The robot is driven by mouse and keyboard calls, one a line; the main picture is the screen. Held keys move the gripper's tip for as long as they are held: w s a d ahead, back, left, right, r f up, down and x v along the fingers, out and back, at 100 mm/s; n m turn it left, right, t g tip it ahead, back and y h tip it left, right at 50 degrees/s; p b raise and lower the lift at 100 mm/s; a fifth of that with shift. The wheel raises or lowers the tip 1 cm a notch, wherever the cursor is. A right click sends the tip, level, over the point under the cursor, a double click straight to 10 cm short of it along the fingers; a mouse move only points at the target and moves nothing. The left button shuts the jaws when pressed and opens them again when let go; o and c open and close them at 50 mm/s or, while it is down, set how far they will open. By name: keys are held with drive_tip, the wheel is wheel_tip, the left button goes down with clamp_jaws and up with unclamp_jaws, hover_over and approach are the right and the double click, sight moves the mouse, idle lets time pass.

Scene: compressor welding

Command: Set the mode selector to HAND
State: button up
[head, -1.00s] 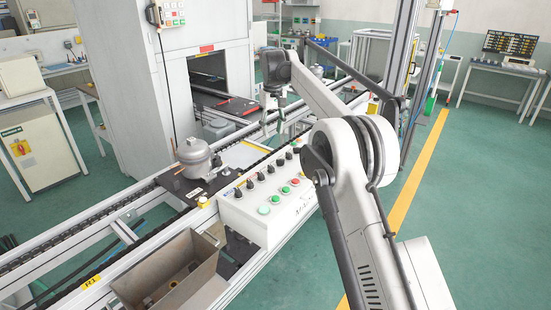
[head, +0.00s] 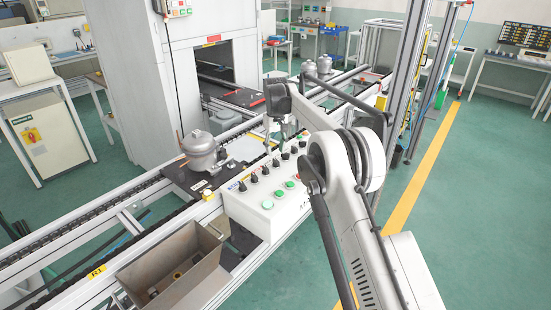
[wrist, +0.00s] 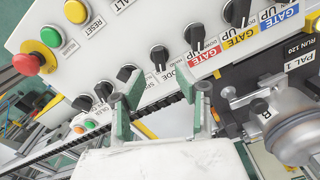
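The white control panel (head: 265,208) carries a row of black selector knobs in the head view. In the wrist view the panel (wrist: 130,35) fills the upper part. A black knob (wrist: 160,55) has a partly visible label that seems to end in "DE"; its exact setting is too small to read. Another black knob (wrist: 130,76) lies near the left finger. My gripper (wrist: 158,110) is open, with green-grey fingers spread below these knobs and nothing visible between them.
A red emergency stop (wrist: 28,63), a yellow reset button (wrist: 75,12) and a green button (wrist: 50,36) sit on the panel's left in the wrist view. A grey compressor (head: 203,152) stands on the conveyor beside the panel. A metal bin (head: 175,275) stands in front.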

sight(276, 160)
drive_tip(key=shift+f, duration=2.4)
clamp_jaws()
